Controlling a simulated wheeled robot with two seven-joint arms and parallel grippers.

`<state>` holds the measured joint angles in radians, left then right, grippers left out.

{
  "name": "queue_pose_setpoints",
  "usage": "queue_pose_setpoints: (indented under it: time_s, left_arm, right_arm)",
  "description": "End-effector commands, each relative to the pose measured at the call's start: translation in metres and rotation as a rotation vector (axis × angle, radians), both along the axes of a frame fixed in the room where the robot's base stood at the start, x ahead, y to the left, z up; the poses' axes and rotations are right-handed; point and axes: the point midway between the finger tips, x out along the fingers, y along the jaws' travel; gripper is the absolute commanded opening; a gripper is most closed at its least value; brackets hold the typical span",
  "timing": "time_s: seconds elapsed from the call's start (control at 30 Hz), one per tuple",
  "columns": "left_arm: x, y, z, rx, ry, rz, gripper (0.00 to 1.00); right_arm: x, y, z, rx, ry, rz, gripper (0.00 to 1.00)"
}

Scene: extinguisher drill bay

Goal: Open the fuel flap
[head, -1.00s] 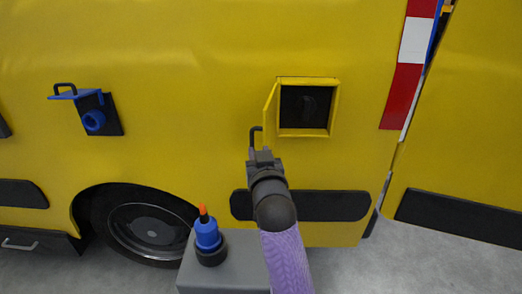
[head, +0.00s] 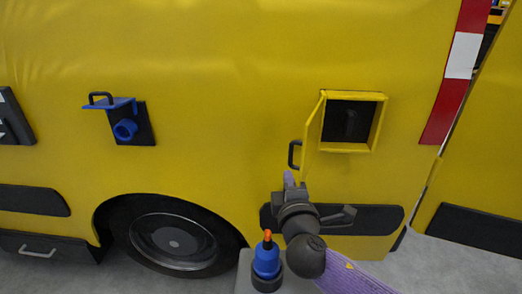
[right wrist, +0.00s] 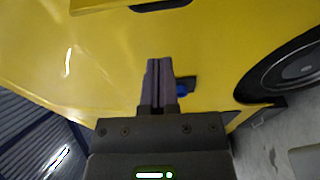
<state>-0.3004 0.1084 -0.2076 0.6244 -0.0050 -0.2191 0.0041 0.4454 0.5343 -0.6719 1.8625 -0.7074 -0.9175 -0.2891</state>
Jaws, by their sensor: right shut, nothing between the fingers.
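The yellow fuel flap (head: 313,125) stands swung open at the left side of its square recess in the yellow vehicle wall. Its black handle (head: 294,154) sticks out on the flap's left face. The dark inside of the recess (head: 350,122) shows, with a dark part in it. My right gripper (head: 288,178) is just below the handle in the picture and looks apart from it. Its fingers (right wrist: 159,72) are shut together and empty in the right wrist view. My left gripper is not in view.
A blue flap with a black handle over a blue port (head: 125,130) is on the wall at left. A blue bottle with an orange tip (head: 266,262) stands on a grey stand (head: 244,270) close to my right arm. A wheel (head: 170,240) is at lower left.

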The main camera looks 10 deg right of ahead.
Motion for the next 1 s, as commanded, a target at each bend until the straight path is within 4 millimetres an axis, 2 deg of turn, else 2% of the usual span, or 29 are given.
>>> queue_pose_setpoints:
  time_s: [0.13, 0.4, 0.53, 0.7, 1.0]
  left_arm:
    - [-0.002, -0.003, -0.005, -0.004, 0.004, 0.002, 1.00]
    - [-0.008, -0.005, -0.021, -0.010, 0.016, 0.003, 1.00]
    - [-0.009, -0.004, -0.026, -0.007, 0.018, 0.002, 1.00]
    - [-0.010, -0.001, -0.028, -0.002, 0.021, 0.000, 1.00]
    - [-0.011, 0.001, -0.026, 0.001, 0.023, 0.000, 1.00]
  right_arm:
    - [0.015, -0.004, -0.002, -0.024, 0.000, -0.004, 0.00]
    - [0.070, -0.012, -0.004, -0.018, 0.001, -0.005, 0.00]
    - [0.087, -0.014, -0.003, -0.016, 0.001, -0.002, 0.00]
    - [0.097, -0.016, -0.002, -0.015, 0.001, -0.002, 0.00]
    - [0.096, -0.017, 0.000, -0.015, 0.002, 0.004, 0.00]
